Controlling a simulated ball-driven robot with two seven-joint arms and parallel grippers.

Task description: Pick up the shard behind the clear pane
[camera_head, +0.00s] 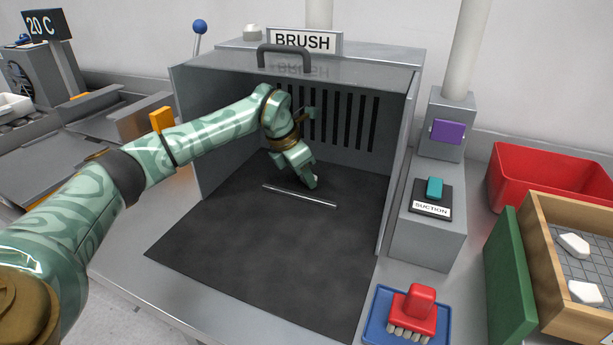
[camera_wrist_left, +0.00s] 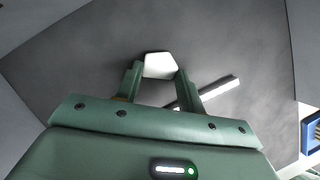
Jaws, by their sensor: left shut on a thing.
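The shard (camera_wrist_left: 159,65) is a small white, flat, angular piece in the left wrist view, between the two fingertips of my left gripper (camera_wrist_left: 158,76). The gripper is shut on it. In the head view my left gripper (camera_head: 310,182) points down inside the grey cabinet (camera_head: 188,130), low over its dark floor. I cannot make out the shard there. A clear pane is hard to make out; a glossy panel (camera_head: 350,77) with a dark handle (camera_head: 284,50) lies across the cabinet's top. My right gripper is not in view.
A pale thin bar (camera_head: 299,195) lies on the dark floor (camera_head: 270,245) beside the gripper; it also shows in the wrist view (camera_wrist_left: 220,88). Cabinet walls flank the arm. Right of it stand a suction box (camera_head: 430,235), red brush (camera_head: 412,305), red bin (camera_head: 540,165) and wooden tray (camera_head: 545,215).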

